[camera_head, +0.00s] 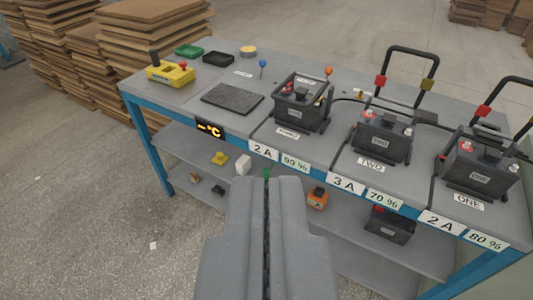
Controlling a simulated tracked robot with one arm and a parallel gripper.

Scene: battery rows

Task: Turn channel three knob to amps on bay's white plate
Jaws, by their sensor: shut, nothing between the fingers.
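A dark battery (301,100) stands in the left bay, with a white name label (287,132) too small to read for certain. On the bench's front edge below it are a white plate reading 2 A (263,150) and one reading 90 % (295,163). The middle bay, labelled TWO, has a 3 A plate (345,183); the right bay, labelled ONE, has a 2 A plate (441,223). I cannot make out a channel knob. My gripper (269,182) is shut and empty, in front of the bench below the left bay's plates.
The grey bench (222,60) carries a yellow control box (170,73), a black mat (232,98) and green and black trays at the left. Batteries (382,135) with upright black handles stand right. A lower shelf (205,160) holds small items. Stacked boards (150,40) stand behind; the left floor is mostly clear.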

